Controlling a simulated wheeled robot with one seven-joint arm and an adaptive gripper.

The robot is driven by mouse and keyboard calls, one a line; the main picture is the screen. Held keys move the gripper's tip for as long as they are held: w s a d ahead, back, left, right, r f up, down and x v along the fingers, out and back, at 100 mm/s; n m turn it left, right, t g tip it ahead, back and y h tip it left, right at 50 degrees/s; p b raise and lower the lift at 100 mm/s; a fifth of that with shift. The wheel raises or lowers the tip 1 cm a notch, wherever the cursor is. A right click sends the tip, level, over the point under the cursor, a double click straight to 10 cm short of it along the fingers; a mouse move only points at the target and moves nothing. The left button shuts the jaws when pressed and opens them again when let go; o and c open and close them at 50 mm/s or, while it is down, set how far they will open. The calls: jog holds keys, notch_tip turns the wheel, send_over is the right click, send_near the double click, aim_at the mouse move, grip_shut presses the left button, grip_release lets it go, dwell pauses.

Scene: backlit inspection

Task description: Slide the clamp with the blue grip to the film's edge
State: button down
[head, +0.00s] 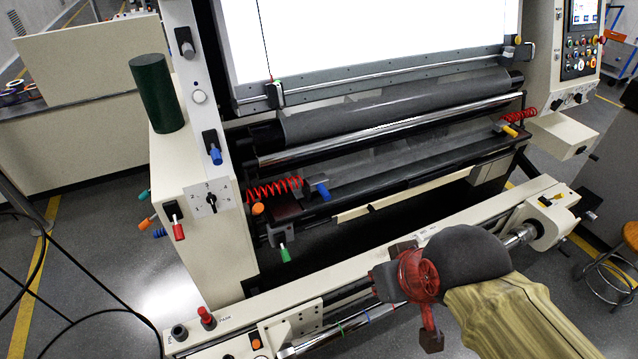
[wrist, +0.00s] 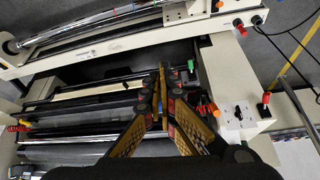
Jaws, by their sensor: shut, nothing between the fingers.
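The blue grip (head: 322,190) of a clamp sits at the left end of a dark rail, beside a red coiled spring (head: 275,189). In the wrist view a small blue patch (wrist: 160,108) shows between my finger links; I cannot tell for sure that it is the same grip. My gripper (head: 382,283) is shut and empty, in front of the machine, right of and nearer than the clamp, and apart from it. Its fingertips meet in the wrist view (wrist: 162,75). A dark grey sheet (head: 400,106) lies over the roller below the bright panel; the film's edge is unclear.
A green grip (head: 285,253) and orange knob (head: 258,209) are near the blue grip. The column carries another blue lever (head: 215,155). A cream beam (head: 300,310) crosses the front.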

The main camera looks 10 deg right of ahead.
aim_at(327, 193)
jog(key=c, duration=2.5)
grip_release()
jog(key=shift+c, duration=0.2)
